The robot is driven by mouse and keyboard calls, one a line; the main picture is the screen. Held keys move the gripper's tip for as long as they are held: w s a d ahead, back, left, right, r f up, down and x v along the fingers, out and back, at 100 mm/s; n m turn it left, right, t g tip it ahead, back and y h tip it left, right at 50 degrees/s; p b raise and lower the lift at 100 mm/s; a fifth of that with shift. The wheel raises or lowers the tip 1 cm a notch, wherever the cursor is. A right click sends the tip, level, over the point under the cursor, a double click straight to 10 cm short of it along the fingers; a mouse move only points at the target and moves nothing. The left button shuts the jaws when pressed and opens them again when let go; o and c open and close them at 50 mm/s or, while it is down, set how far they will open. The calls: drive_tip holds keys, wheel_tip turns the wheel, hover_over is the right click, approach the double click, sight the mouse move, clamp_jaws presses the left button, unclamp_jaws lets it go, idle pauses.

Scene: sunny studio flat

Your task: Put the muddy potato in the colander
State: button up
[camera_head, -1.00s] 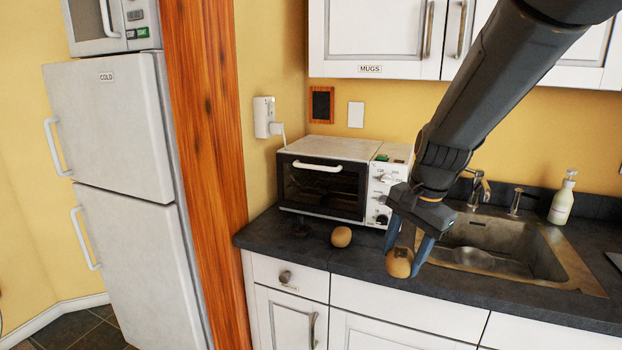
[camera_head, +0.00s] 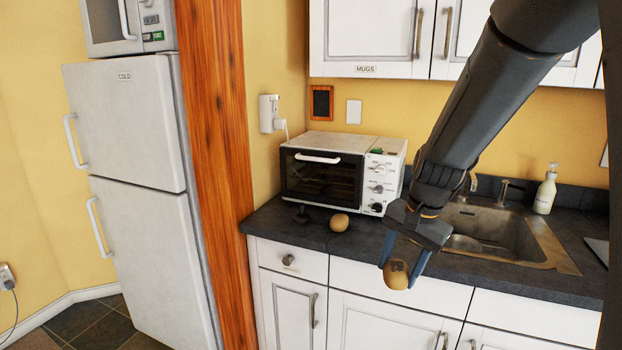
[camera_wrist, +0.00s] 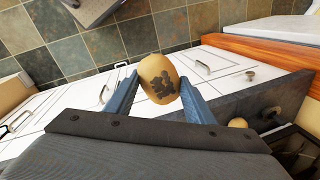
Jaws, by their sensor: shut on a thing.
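The muddy potato (camera_head: 396,274) is tan with a dark patch of mud. My gripper (camera_head: 403,268) is shut on it and holds it in front of the counter's front edge, left of the sink. In the wrist view the muddy potato (camera_wrist: 160,80) sits between the two blue fingers, its dark blotches facing the camera. A second, clean-looking potato (camera_head: 339,222) lies on the counter in front of the toaster oven; it also shows in part in the wrist view (camera_wrist: 238,123). I see no colander in either view.
A toaster oven (camera_head: 322,172) stands on the dark counter (camera_head: 290,230). A sink (camera_head: 490,238) with a tap and a soap bottle (camera_head: 545,190) is at the right. White drawers (camera_head: 375,284) lie below the counter. A fridge (camera_head: 130,130) stands at the left.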

wheel_tip(320, 180, down, 22)
drive_tip(key=s+n+g, duration=0.1)
drive_tip(key=s+n, duration=0.1)
drive_tip(key=n, duration=0.6)
drive_tip(key=shift+n+y, duration=0.3)
drive_tip(key=shift+n, duration=0.1)
drive_tip(key=shift+a, duration=0.2)
